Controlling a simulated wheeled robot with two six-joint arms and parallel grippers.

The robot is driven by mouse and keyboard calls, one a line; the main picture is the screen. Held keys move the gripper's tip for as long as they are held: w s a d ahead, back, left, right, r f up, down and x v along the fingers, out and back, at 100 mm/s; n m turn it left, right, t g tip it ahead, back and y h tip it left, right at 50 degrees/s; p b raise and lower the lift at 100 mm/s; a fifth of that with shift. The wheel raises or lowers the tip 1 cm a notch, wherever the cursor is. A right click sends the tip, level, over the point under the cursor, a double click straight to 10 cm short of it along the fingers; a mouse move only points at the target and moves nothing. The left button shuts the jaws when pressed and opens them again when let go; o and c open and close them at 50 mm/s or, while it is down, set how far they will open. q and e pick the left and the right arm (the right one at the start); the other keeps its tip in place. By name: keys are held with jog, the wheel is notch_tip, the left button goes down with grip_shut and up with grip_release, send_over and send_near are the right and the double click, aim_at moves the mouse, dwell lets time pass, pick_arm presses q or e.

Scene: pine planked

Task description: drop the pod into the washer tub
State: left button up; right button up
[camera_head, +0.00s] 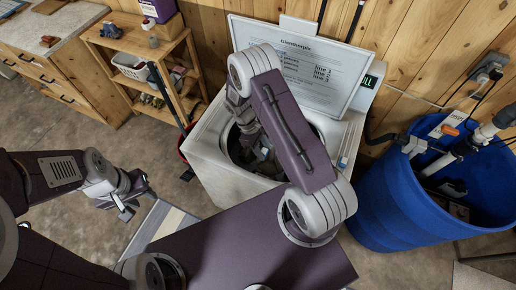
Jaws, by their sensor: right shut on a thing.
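The white washer (208,153) stands in the middle with its lid (300,60) raised against the wall. Its round tub opening (316,132) faces up, partly covered by my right arm. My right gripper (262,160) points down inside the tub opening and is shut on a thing. The arm hides most of its fingers, and I cannot make out the pod itself. My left gripper (135,205) hangs empty over the floor, left of the washer and apart from it; its fingers look spread.
A blue barrel (385,205) with pipes and gear stands close to the washer's right. A wooden shelf (135,42) with a white basket (130,67) and bottles is at the back left. A counter with drawers (45,75) is further left. The floor left of the washer is mostly clear.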

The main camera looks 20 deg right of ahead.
notch_tip(320, 180, down, 20)
jog(key=b, duration=1.6)
jog(key=shift+w+a+f, duration=0.15)
jog(key=o, duration=1.4)
jog(key=v, duration=0.9)
jog(key=shift+b, duration=0.3)
